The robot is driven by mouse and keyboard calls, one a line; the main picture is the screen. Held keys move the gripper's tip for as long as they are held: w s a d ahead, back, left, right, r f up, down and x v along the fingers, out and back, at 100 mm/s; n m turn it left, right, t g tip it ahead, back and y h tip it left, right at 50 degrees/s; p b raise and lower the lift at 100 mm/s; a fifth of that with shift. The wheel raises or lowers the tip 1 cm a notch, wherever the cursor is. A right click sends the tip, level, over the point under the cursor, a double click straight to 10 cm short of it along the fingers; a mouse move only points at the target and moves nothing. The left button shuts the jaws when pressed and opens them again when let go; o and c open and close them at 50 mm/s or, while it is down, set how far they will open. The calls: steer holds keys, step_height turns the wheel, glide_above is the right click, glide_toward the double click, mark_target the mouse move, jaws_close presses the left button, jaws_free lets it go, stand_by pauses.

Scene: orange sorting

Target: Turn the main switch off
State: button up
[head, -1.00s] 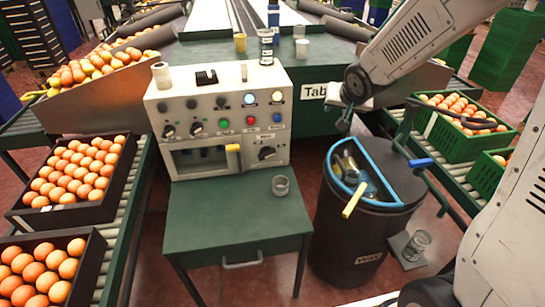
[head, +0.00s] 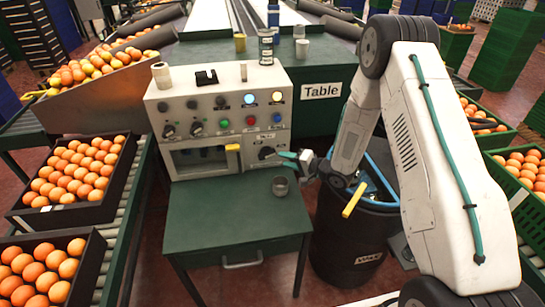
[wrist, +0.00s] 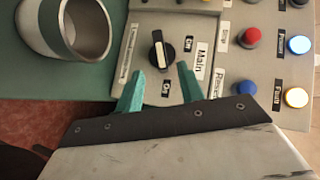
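The main switch (wrist: 158,50) is a black rotary knob with a pale bar on the white control panel, with a "Main" label beside it in the wrist view. The bar runs roughly up and down in that view. One "On" label lies just below the knob; which setting it points to I cannot tell for sure. In the head view the knob (head: 266,153) is at the panel's lower right. My gripper (wrist: 160,68) has two teal fingers spread apart, one on each side of the knob's lower end. They look open and not closed on it. My gripper (head: 290,157) also shows in the head view.
A grey metal cup (head: 280,185) stands on the green table (head: 225,225) just below my gripper. A yellow handle (head: 233,148) juts from the panel left of the knob. Buttons and lamps sit above. A black bin (head: 345,235) stands to the right.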

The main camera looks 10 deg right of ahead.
mark_target(270, 155)
steer(key=x, duration=0.7)
steer(key=shift+a, duration=0.1)
jaws_close()
